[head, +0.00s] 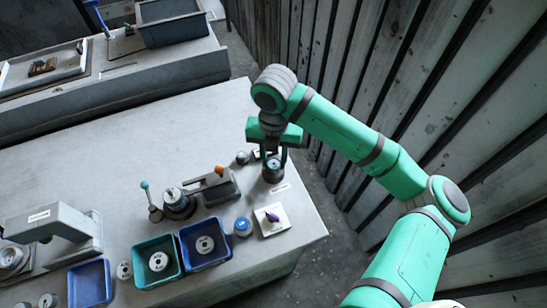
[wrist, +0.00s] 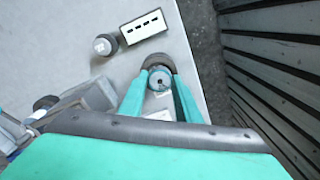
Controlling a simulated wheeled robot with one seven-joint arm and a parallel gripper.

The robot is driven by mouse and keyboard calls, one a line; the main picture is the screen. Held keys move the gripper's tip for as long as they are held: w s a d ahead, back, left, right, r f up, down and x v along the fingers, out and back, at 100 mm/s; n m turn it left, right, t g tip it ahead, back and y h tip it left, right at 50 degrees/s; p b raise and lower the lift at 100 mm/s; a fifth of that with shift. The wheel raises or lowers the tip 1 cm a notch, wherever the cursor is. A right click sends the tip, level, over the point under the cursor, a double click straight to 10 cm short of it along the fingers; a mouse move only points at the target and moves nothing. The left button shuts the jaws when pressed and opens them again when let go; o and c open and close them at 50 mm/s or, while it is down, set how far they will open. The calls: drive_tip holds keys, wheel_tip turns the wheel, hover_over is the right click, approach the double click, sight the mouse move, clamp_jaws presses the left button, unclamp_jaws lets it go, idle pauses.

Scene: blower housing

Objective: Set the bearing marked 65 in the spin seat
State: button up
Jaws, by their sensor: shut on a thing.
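My gripper (wrist: 160,92) points down near the right end of the table and is shut on a round grey metal piece (wrist: 159,79) with a hole in its middle. A dark round body (wrist: 157,61) shows just beyond the piece in the wrist view; I cannot tell whether the piece touches it or sits in it. In the head view the fingers partly hide this dark cylinder (head: 273,174), which has a small label in front. The number 65 is not readable, and I cannot tell from labels which fixture is the spin seat.
A green bin (head: 137,266) and a blue bin (head: 184,256) each hold a pale ring. A fixture with an orange-tipped lever (head: 222,184), a blue round piece (head: 243,227) and a white plate (head: 284,226) stand nearby. A plank wall (head: 390,70) rises at right.

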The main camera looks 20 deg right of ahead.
drive_tip(key=shift+f, duration=0.55)
drive_tip(key=o, duration=1.7)
drive_tip(key=shift+a, duration=0.1)
drive_tip(key=shift+c, duration=0.2)
drive_tip(key=shift+r, duration=3.75)
